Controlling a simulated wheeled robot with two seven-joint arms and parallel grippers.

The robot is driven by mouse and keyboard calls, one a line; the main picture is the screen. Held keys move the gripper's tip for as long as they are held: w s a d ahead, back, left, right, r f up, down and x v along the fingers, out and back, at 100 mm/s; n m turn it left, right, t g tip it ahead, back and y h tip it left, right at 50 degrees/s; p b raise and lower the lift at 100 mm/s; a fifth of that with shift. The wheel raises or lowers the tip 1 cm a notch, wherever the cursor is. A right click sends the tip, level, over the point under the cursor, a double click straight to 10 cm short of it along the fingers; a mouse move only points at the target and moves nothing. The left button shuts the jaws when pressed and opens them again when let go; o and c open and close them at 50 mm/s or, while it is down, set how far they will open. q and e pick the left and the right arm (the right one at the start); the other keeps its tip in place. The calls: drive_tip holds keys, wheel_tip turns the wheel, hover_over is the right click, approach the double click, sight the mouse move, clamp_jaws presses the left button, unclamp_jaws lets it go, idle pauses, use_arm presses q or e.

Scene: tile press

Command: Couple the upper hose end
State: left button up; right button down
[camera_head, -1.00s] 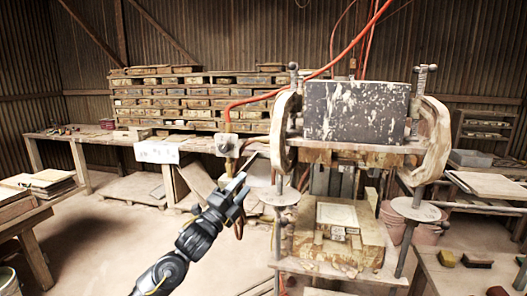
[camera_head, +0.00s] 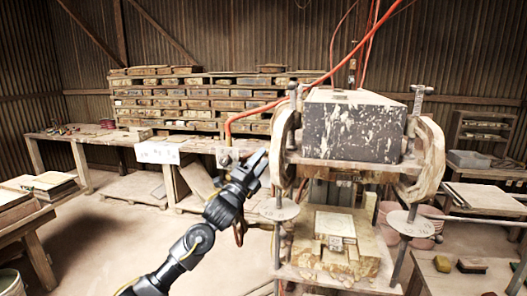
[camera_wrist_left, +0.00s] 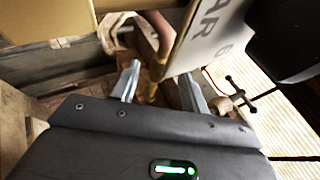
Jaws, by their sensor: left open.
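A red hose (camera_head: 229,124) arcs down on the left of the press (camera_head: 352,132) to a small pale fitting (camera_head: 227,156). My left gripper (camera_head: 254,163) is beside this fitting, close to the left side of the press frame. In the left wrist view, the left gripper (camera_wrist_left: 160,80) is open. A brownish tube-like part (camera_wrist_left: 155,72) shows between its fingers; I cannot tell if they touch it. The hose end and its coupling point are not clear. My right gripper is not in view.
A pale lettered panel (camera_wrist_left: 213,38) is close above the left fingers in the wrist view. The press has large side rings and rods with round plates (camera_head: 280,208). Stacked shelves (camera_head: 190,98) and a bench (camera_head: 95,136) stand behind.

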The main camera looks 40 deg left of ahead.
use_arm(q)
drive_tip(key=shift+x, duration=0.85)
drive_tip(key=shift+c, duration=0.2)
clamp_jaws()
